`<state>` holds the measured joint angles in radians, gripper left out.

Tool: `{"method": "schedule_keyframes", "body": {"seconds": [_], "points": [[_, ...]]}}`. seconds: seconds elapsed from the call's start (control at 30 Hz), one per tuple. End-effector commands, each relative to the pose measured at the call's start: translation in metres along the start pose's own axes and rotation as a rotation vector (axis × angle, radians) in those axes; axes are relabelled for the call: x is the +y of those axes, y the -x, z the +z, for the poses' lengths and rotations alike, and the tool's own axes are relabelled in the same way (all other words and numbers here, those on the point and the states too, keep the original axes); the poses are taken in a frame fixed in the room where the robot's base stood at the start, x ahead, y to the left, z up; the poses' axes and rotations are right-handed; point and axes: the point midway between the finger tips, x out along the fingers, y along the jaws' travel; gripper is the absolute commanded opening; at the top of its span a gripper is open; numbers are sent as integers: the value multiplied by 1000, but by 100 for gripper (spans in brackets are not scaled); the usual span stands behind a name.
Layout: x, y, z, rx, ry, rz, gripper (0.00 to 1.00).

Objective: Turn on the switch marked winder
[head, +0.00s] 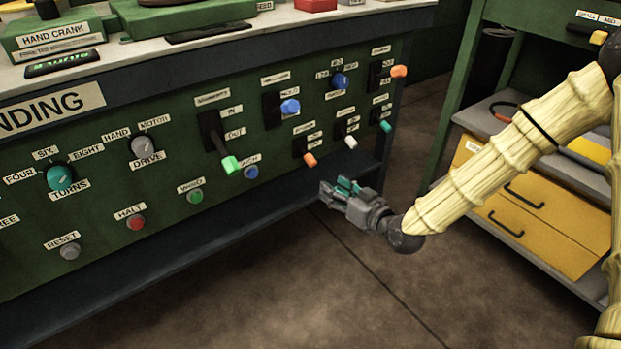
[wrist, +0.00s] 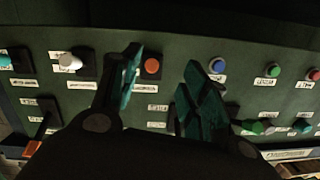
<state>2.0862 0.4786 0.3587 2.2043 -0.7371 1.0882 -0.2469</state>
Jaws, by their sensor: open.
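The green panel (head: 140,190) carries several labelled switches. I cannot read which one is marked winder. The lower row at its right end has an orange-tipped switch (head: 310,159), a white-tipped one (head: 351,142) and a teal-tipped one (head: 385,126), each with small labels beside it. My gripper (head: 342,188) is open and empty, in front of the panel just below and right of the orange-tipped switch. In the wrist view the panel looks upside down. The orange tip (wrist: 152,66) shows between the spread teal fingers (wrist: 163,75), apparently apart from them.
A large green-tipped lever (head: 229,163), a blue button (head: 251,172) and blue-tipped switches (head: 290,106) are close by on the panel. A dark lower shelf (head: 200,245) runs below it. A green shelf unit with yellow drawers (head: 530,200) stands at the right. The floor between is clear.

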Motion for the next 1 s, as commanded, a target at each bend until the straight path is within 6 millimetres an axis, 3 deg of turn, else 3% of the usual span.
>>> {"method": "schedule_keyframes", "body": {"seconds": [0.03,0.47,1.0], "points": [[5,-5,5,32,13,-7,45],[10,-21,-20,140,65,-34,45],[7,-99,-28,140,64,-34,45]]}}
